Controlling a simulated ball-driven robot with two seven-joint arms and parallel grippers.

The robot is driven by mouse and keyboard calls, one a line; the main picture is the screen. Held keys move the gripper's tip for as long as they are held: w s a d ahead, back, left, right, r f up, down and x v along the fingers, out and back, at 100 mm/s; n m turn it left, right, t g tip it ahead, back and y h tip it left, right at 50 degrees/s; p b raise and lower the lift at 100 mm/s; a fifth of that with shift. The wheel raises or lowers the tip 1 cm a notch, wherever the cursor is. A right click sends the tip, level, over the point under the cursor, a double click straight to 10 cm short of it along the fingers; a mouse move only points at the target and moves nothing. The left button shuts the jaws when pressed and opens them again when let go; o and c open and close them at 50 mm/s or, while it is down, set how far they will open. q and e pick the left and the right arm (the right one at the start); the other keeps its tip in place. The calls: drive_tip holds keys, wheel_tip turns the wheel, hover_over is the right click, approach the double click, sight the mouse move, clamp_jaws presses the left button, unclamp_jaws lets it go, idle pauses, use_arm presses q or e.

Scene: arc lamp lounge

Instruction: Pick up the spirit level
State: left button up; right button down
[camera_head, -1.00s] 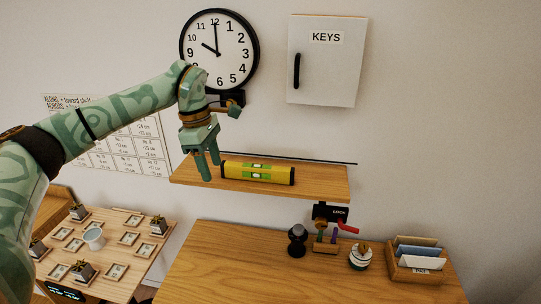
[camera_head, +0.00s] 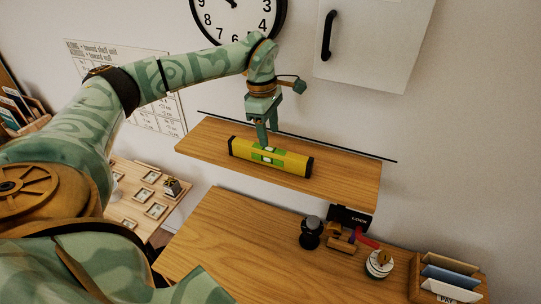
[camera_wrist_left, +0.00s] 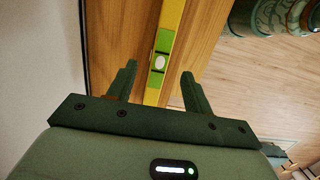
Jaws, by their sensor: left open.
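The spirit level (camera_head: 290,164) is a yellow bar with black ends and green vial windows. It lies on the wooden wall shelf (camera_head: 345,190). My left gripper (camera_head: 267,144) points down at the level's middle from above. In the left wrist view the level (camera_wrist_left: 169,22) runs between the two fingers of the gripper (camera_wrist_left: 158,84), with a green window and white vial showing. The fingers are open, one on each side of it, with gaps visible. My right gripper is not in view.
A dark rail (camera_head: 300,137) runs along the wall behind the shelf. Below, a wooden desk (camera_head: 240,245) carries a dark knob-topped object (camera_head: 311,232), a lock device (camera_head: 350,219), a round striped item (camera_head: 379,263) and a letter holder (camera_head: 449,277). A key cabinet (camera_head: 372,45) hangs above right.

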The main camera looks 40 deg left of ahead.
sight(269, 149)
use_arm(q)
drive_tip(key=f, duration=0.3)
drive_tip(key=shift+w+d+f, duration=0.15)
drive_tip(key=shift+w+f, duration=0.05)
drive_tip(key=shift+w, duration=0.05)
drive_tip(key=f, duration=0.3)
drive_tip(key=f+p, duration=0.1)
drive_tip(key=shift+s+f, duration=0.25)
drive_tip(key=shift+d+f, duration=0.1)
drive_tip(key=shift+f, duration=0.3)
drive_tip(key=shift+r, duration=0.1)
clamp_jaws()
